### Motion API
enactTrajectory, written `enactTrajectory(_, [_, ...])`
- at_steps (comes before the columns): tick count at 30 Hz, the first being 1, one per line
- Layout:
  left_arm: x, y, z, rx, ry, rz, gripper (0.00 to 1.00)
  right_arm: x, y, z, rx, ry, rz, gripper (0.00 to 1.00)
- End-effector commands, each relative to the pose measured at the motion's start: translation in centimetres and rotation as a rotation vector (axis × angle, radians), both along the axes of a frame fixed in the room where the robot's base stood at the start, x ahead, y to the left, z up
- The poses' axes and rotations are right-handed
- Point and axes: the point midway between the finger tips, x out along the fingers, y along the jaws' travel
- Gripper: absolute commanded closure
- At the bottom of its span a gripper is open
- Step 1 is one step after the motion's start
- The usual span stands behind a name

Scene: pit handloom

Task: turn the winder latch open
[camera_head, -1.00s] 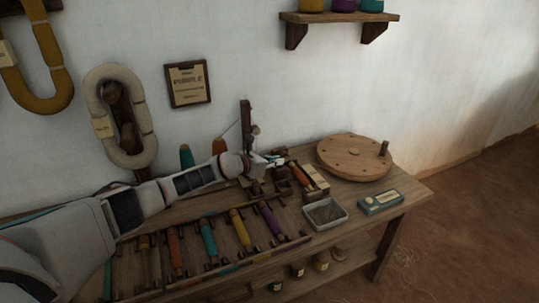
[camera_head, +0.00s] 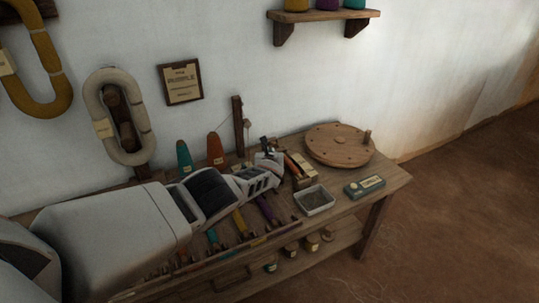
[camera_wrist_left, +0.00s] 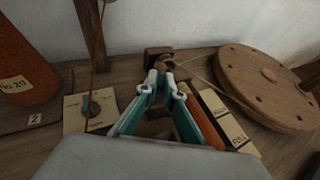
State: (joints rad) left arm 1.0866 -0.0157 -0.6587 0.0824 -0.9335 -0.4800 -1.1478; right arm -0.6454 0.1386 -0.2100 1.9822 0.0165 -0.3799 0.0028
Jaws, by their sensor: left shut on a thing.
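My left gripper (camera_head: 268,153) reaches over the bench to the winder, and my arm hides much of the winder in the head view. In the left wrist view the two teal-and-grey fingers (camera_wrist_left: 163,75) converge at their tips. They are shut on a small brownish piece, which I take to be the winder latch (camera_wrist_left: 165,60), in front of a dark wooden block (camera_wrist_left: 153,53). The fingers hide part of the latch, so its exact angle is unclear. A cord runs from there to the round wooden wheel (camera_wrist_left: 262,82), also in the head view (camera_head: 335,146). My right gripper is not in view.
A wooden post (camera_head: 238,125) and an orange cone (camera_head: 215,150) stand left of the gripper. A box with an orange bobbin (camera_head: 303,172), a metal tray (camera_head: 314,200) and a small teal case (camera_head: 365,186) lie to the right. Bobbins fill the rack below my arm.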

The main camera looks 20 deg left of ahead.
Motion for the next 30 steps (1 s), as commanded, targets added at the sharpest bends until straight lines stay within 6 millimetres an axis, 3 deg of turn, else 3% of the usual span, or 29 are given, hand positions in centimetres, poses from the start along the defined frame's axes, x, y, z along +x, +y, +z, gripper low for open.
enactTrajectory(1, [0.3, -0.4, -0.4, -0.002, -0.002, 0.040, 1.00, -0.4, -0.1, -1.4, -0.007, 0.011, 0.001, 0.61])
enactTrajectory(3, [0.3, -0.5, -0.7, -0.002, 0.002, 0.104, 1.00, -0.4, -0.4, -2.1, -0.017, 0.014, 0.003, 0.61])
enactTrajectory(13, [0.5, -0.6, -1.0, 0.001, 0.004, 0.354, 1.00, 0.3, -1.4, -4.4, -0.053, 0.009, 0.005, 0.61])
enactTrajectory(30, [0.7, -0.6, 0.5, 0.001, -0.007, 0.503, 1.00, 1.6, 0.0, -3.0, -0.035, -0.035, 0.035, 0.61])
